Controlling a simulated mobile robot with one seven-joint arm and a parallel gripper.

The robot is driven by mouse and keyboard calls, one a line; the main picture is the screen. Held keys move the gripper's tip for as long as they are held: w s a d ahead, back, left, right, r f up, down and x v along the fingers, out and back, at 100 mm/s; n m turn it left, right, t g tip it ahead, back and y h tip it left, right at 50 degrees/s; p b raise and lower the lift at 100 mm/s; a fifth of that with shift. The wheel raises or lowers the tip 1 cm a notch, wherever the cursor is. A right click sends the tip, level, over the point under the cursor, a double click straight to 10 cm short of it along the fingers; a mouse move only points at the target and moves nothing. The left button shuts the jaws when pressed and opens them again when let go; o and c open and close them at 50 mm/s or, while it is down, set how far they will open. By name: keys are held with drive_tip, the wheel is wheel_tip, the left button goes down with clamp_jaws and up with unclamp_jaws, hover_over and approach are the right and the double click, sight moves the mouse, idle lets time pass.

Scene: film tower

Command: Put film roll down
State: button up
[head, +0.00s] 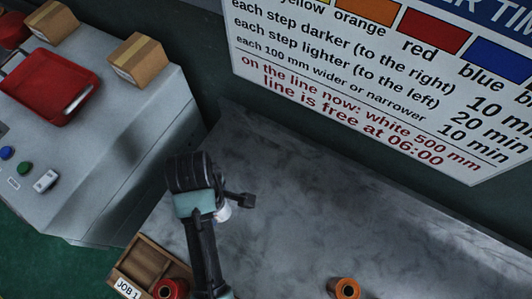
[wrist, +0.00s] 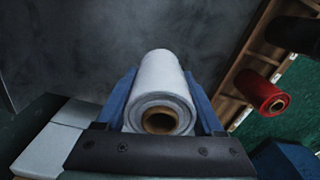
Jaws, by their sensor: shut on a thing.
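My gripper (wrist: 160,82) is shut on a white film roll (wrist: 162,105) with a brown core, one blue finger on each side of it. In the head view the gripper (head: 238,200) is over the grey tabletop, and the white roll (head: 223,213) is mostly hidden behind my arm. In the wrist view the roll's core end faces the camera, with grey surface beyond it. I cannot tell whether the roll touches the tabletop (head: 300,200).
A wooden rack (head: 131,267) labelled JOB 1 holds a red roll (head: 171,290). An orange roll (head: 346,289) stands at the picture's bottom edge. A grey cabinet (head: 120,150) at left carries a red tray (head: 50,85) and cardboard boxes (head: 138,60).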

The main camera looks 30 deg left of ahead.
drive_tip(key=shift+s+a+f, duration=0.1)
drive_tip(key=shift+s+a, duration=0.05)
wheel_tip(320, 180, down, 10)
drive_tip(key=shift+r, duration=0.1)
idle(0.5)
drive_tip(key=o, duration=1.6)
drive_tip(key=shift+c, duration=0.2)
wheel_tip(320, 180, up, 12)
